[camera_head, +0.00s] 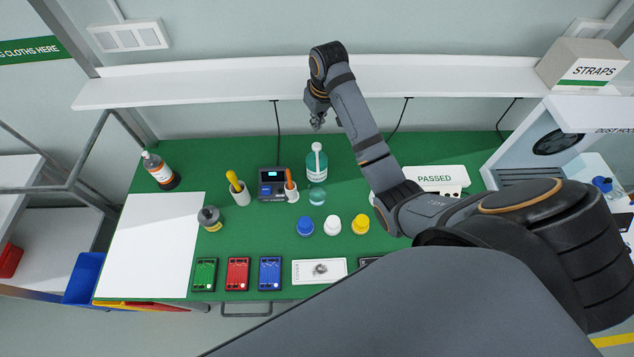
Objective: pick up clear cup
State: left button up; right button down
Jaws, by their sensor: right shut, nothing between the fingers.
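A small see-through cup (317,196) stands on the green mat, right in front of a teal bottle with a white top (317,165). The green of the mat tints it, so its rim and walls are hard to make out. My right gripper (317,124) hangs above and behind the cup, near the front edge of the white shelf. It is shut and empty, apart from the cup and the bottle. My left gripper is not in view.
Blue, white and yellow caps (333,225) sit in front of the cup. A soldering station (272,184) and a brush holder (240,193) stand to its left. The white shelf (230,84) runs along the back. A white sheet (150,245) covers the mat's left side.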

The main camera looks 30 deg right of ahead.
aim_at(317, 198)
jog(key=k+j, duration=0.5)
jog(key=k, duration=0.2)
jog(key=k+j, duration=0.5)
jog(key=k, duration=0.15)
